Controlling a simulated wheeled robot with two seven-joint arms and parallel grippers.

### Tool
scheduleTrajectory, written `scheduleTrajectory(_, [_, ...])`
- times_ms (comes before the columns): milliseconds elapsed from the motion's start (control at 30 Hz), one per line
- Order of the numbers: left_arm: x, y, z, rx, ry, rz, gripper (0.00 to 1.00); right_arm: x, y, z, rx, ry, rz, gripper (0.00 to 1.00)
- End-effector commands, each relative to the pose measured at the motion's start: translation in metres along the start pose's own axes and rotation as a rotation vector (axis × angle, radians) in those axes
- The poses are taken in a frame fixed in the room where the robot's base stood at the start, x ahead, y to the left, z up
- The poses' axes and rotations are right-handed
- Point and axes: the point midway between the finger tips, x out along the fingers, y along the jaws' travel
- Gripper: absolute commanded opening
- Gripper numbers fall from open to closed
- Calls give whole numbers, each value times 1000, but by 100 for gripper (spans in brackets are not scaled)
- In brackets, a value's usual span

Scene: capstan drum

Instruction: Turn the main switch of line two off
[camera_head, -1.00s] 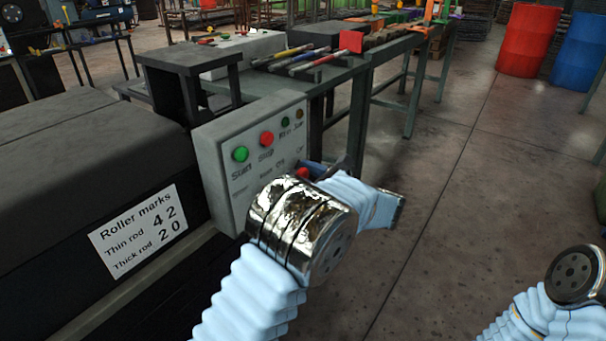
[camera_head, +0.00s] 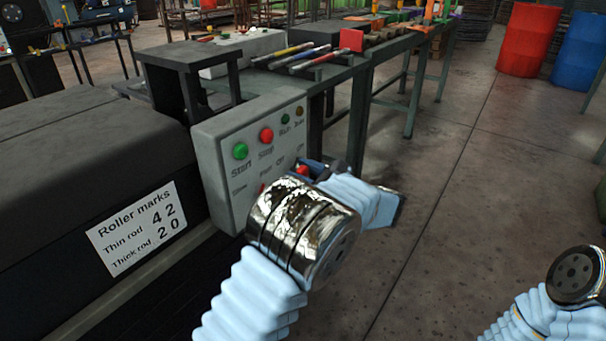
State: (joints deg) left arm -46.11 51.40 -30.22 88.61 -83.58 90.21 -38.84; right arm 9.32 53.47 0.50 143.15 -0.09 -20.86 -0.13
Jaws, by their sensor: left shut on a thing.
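The grey control panel (camera_head: 212,165) stands at the end of the dark machine, with a green start button (camera_head: 240,151) and a red stop button (camera_head: 266,135). A small red part (camera_head: 262,188) shows low on its face beside my wrist. My left gripper (camera_head: 310,166) is at the panel's lower right, mostly hidden behind my own wrist and sleeve. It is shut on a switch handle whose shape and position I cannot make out. A bit of red shows at the gripper. My right arm is at the lower right; its gripper is out of view.
A sign (camera_head: 136,228) with roller marks is on the machine. A bench (camera_head: 345,72) with rods stands behind. The floor (camera_head: 450,220) to the right is clear.

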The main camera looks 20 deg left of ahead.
Motion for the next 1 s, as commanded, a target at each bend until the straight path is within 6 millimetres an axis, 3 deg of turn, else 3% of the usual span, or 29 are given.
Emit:
scheduleTrajectory(567, [0, 3, -3, -548, -2, -1, 10, 29, 21, -5, 13, 15, 14, 43])
scheduleTrajectory(1000, [0, 4, -5, -962, -1, 1, 10, 66, 30, -2, 10, 5, 5, 43])
